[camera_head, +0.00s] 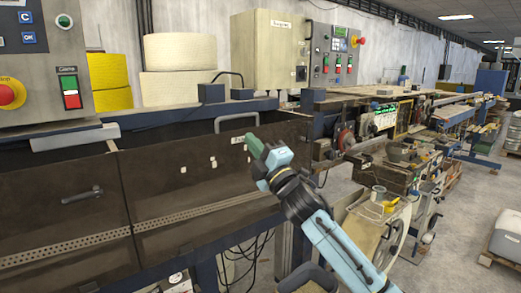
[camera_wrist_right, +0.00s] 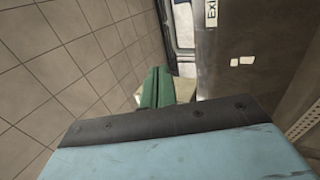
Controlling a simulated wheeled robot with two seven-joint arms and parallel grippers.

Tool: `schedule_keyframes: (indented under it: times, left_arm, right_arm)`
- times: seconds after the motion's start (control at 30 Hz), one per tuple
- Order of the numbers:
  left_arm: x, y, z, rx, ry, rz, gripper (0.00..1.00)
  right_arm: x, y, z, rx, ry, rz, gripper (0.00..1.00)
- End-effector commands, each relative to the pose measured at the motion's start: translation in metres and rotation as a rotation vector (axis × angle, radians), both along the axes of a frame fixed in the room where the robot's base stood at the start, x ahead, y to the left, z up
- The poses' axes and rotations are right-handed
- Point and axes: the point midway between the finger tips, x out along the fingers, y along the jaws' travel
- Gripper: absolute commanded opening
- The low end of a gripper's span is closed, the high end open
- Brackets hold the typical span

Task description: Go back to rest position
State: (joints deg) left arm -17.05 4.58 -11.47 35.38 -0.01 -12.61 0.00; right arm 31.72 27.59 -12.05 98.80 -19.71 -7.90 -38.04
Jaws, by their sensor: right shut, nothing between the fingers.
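My right gripper (camera_head: 256,147) is in front of the laminating machine's dark cover, near its upper right corner. Its green fingers are shut, with nothing between them. In the right wrist view the shut green fingers (camera_wrist_right: 155,90) show past the blue gripper body, with tiled floor and the dark panel around them. My right arm comes in from the lower right. My left gripper is not in either view.
The machine's dark cover (camera_head: 190,200) has a handle at its left and small white labels. Control panels with red and green buttons (camera_head: 70,90) stand behind. A long workbench (camera_head: 400,150) with equipment runs to the right. Grey floor (camera_head: 475,200) is open at the right.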

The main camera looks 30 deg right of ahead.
Motion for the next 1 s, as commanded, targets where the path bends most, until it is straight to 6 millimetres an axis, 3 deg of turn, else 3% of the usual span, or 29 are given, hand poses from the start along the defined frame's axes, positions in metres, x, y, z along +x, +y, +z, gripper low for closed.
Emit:
schedule_keyframes:
  times: [0.2,0.43,0.57,0.67,0.83,1.0]
  left_arm:
    - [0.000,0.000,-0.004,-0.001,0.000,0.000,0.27]
    - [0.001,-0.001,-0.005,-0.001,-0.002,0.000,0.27]
    - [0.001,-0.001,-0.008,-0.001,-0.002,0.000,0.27]
    - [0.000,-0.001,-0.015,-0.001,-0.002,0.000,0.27]
    - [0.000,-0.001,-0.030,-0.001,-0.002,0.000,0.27]
    - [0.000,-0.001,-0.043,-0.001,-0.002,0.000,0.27]
  right_arm:
    - [-0.021,-0.004,0.000,0.001,-0.001,0.000,0.00]
    - [-0.025,-0.005,-0.001,0.002,0.001,0.000,0.00]
    - [-0.018,-0.008,-0.025,0.029,0.047,-0.001,0.00]
    - [-0.006,-0.014,-0.076,0.088,0.141,-0.002,0.00]
    - [0.007,-0.027,-0.205,0.238,0.367,-0.017,0.00]
    - [-0.005,-0.034,-0.335,0.389,0.584,-0.052,0.00]
